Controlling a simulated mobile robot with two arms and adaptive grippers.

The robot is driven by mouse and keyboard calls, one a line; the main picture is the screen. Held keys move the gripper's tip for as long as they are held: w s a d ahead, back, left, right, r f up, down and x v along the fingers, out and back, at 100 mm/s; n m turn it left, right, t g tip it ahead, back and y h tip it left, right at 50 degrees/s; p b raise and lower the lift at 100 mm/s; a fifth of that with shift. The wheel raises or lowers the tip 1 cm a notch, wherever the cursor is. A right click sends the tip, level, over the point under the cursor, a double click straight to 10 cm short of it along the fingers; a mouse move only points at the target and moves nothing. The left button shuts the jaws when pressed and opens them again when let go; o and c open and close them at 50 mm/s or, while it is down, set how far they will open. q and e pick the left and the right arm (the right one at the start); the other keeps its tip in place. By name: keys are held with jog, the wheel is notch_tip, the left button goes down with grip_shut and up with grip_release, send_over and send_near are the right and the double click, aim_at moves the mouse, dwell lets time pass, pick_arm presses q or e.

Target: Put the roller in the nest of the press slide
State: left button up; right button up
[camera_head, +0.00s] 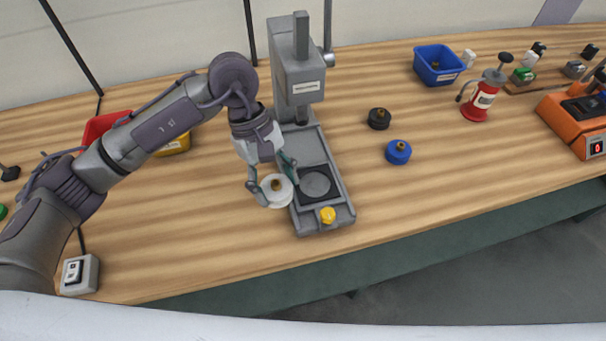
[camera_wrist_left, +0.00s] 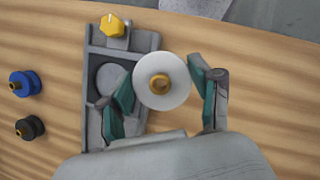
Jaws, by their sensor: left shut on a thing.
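My left gripper (camera_head: 272,182) is shut on a white roller (camera_head: 278,191) with a brass-coloured hub. In the left wrist view the white roller (camera_wrist_left: 162,82) sits between the two green-padded fingers. The grey press (camera_head: 297,70) stands on the bench, and its slide (camera_head: 335,215) with a yellow knob (camera_head: 327,215) lies at the front of its base. The round nest (camera_head: 315,184) in the slide is empty. The roller is just left of the nest in the head view, apparently above the slide's left edge. My right gripper is not in view.
A black roller (camera_head: 379,118) and a blue roller (camera_head: 398,152) stand right of the press. A red bin (camera_head: 104,127) and a yellow bin (camera_head: 178,144) are behind my left arm.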

pick_arm(q)
jog(key=d+r+n+t+h+p, duration=0.1)
jog(key=d+r+n+t+p, duration=0.3)
jog(key=d+n, duration=0.75)
jog(key=n+p, duration=0.1)
jog(key=p, duration=0.1)
send_over(322, 182)
jog(key=s+a, duration=0.1)
notch_tip(322, 182, down, 4)
jog(key=shift+r+t, duration=0.1)
jog(key=shift+t, duration=0.3)
jog(key=shift+w+a+f+p, duration=0.1)
jog(key=shift+a+f+p, duration=0.2)
jog(key=shift+f+p, duration=0.05)
notch_tip(322, 182, down, 3)
jog(key=shift+f+p, duration=0.1)
jog(key=shift+p, duration=0.65)
jog(key=shift+f, duration=0.3)
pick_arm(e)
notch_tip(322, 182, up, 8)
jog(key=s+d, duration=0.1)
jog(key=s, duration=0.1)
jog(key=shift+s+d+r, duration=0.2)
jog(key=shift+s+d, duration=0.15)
